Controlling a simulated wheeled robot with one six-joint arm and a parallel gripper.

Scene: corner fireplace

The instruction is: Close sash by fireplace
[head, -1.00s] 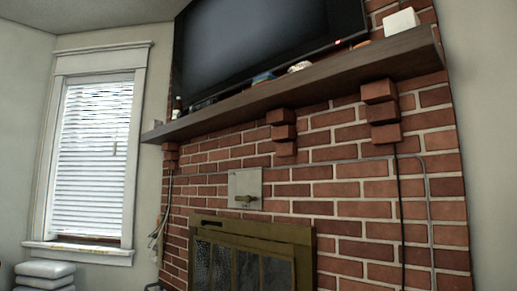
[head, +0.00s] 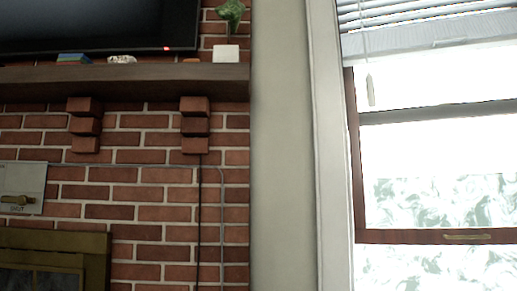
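A window (head: 335,150) with a white frame stands to the right of the brick fireplace (head: 150,200) in the head view. Its lower sash (head: 367,236) has a brown wooden frame and is raised; bright outdoors shows below its bottom rail. A small brass-coloured handle (head: 467,237) sits on that bottom rail. The right side of the window and its sill lie outside the picture. My gripper is not in view.
A white blind (head: 430,38) hangs over the top of the window, with a pull (head: 370,89) below it. A dark mantel (head: 130,77) juts out from the bricks. A bare wall strip (head: 283,150) separates bricks and window. The floor is not visible.

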